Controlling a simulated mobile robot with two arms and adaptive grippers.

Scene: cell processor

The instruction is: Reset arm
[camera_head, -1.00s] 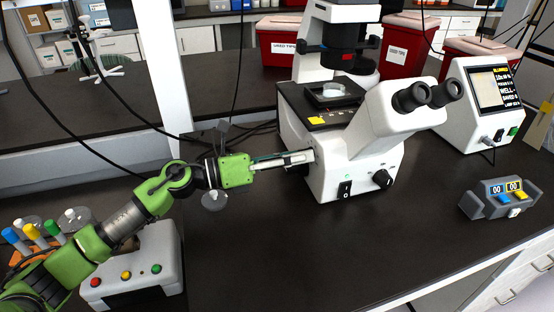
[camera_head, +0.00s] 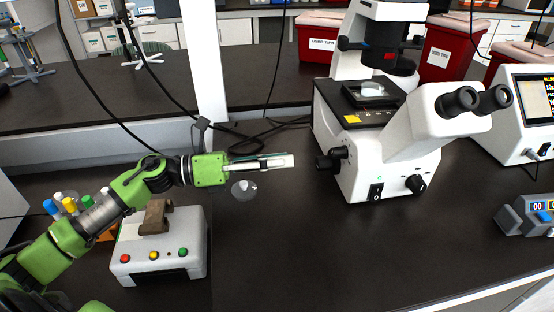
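My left gripper (camera_head: 285,161) reaches in from the left on a green arm and points right, above the dark bench. Its pale fingers are seen from the side and overlap, so I cannot tell whether they are open or shut. No held object is clear. The fingertips are a short way left of the black side knob (camera_head: 330,159) of the white microscope (camera_head: 395,165), with a gap between them. My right gripper is not in view.
A small clear round item (camera_head: 244,192) lies below the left gripper. A white box (camera_head: 180,268) with colored buttons and colored-cap tubes (camera_head: 68,206) are near my arm. A screen device (camera_head: 525,110) and a grey counter (camera_head: 530,215) stand right. The front middle bench is clear.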

